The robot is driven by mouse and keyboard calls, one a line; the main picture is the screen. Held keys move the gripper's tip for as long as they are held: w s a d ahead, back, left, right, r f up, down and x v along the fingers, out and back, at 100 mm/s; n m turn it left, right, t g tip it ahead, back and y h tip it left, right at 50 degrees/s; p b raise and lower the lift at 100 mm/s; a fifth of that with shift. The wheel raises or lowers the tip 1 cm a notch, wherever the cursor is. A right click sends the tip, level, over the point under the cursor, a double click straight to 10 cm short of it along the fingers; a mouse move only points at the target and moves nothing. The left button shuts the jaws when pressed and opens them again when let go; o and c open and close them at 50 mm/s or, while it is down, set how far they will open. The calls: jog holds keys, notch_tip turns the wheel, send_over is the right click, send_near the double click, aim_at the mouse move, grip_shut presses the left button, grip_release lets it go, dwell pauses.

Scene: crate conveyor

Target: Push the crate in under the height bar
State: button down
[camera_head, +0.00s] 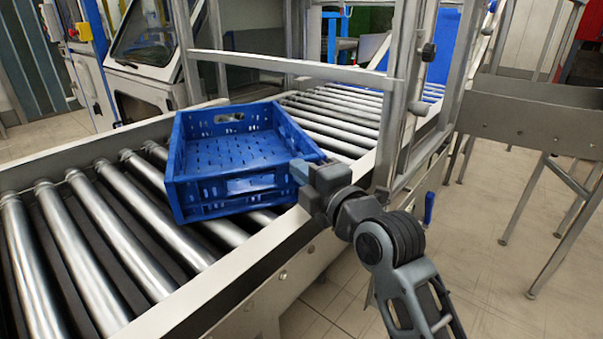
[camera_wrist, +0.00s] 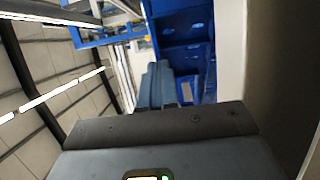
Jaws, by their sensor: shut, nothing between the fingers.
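The blue crate (camera_head: 235,192) sits on the roller conveyor, turned somewhat askew to the rails. It is empty, with slotted walls and floor. The height bar (camera_head: 290,66) is a grey horizontal rail across the conveyor, just behind the crate. My gripper (camera_head: 299,171) is shut and empty at the crate's near right corner, touching or very close to it; I cannot tell which. In the wrist view the shut fingers (camera_wrist: 156,86) point toward the blue crate wall (camera_wrist: 186,27).
Bare rollers (camera_head: 75,255) lie left of the crate, and more rollers (camera_head: 335,115) run on beyond the bar. A metal post (camera_head: 400,90) stands at the near side, right of my gripper. A white machine (camera_head: 145,50) stands behind the conveyor.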

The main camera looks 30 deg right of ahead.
aim_at(312, 150)
jog(key=w+d+b, duration=0.2)
jog(key=w+d, duration=0.1)
jog(key=w+d+b, duration=0.3)
jog(key=shift+w+d+f+b, duration=0.2)
jog(key=shift+w+d+b, duration=0.05)
jog(key=shift+d+b, duration=0.1)
jog(key=shift+w+r, duration=0.1)
jog(key=shift+a+r, duration=0.1)
dwell(1.0)
